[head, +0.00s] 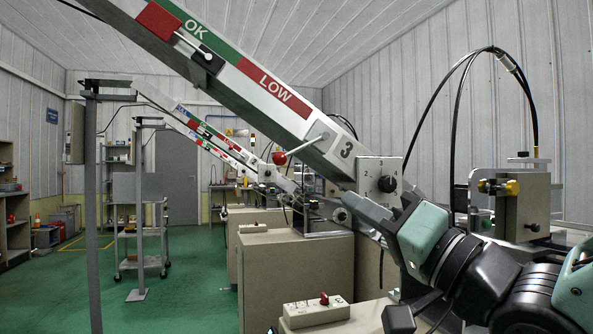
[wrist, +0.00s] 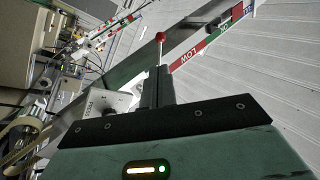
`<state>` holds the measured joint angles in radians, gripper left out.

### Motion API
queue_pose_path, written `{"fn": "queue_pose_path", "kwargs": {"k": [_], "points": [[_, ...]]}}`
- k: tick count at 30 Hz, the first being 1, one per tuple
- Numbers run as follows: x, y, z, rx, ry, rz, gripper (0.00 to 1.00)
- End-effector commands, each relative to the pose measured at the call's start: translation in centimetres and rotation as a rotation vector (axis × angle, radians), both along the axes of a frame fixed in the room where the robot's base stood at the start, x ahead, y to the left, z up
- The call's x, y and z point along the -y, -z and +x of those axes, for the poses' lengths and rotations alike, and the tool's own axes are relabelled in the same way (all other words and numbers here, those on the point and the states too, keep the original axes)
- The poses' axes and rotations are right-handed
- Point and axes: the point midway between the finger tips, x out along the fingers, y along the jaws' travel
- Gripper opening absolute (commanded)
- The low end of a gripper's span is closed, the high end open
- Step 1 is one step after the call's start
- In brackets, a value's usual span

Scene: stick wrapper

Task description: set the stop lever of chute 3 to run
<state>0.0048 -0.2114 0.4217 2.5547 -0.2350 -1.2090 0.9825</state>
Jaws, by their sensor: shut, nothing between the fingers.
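Chute 3 (head: 265,85) slopes down from upper left to right, with a "3" plate, a green OK band and a red LOW band. Its stop lever (head: 280,158) is a short rod with a red ball, pointing down and left from a pivot plate on the chute's side. The red ball also shows in the wrist view (wrist: 160,36), just beyond the fingertips. My gripper (head: 358,205) is shut and empty, below and right of the lever, apart from it in the head view. Its fingers stand together in the wrist view (wrist: 155,88). Any run marking is not legible.
A dial box (head: 379,183) sits on the chute's lower end, close to my gripper. A switch box (head: 316,311) marked 3 stands below. Further chutes (head: 205,135) and beige cabinets (head: 290,265) line up behind. The green floor at left is open around a post and trolley (head: 140,235).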

Motion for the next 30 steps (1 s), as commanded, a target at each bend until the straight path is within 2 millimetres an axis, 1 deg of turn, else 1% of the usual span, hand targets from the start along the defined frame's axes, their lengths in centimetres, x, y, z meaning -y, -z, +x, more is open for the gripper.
{"fn": "queue_pose_path", "kwargs": {"k": [5,12,30], "points": [[-0.4,-0.5,0.5,-0.002,-0.003,-0.002,0.0],[-1.6,-1.5,2.0,-0.006,-0.002,0.0,0.0],[-3.2,-2.6,4.0,-0.005,-0.001,0.0,0.0]]}}
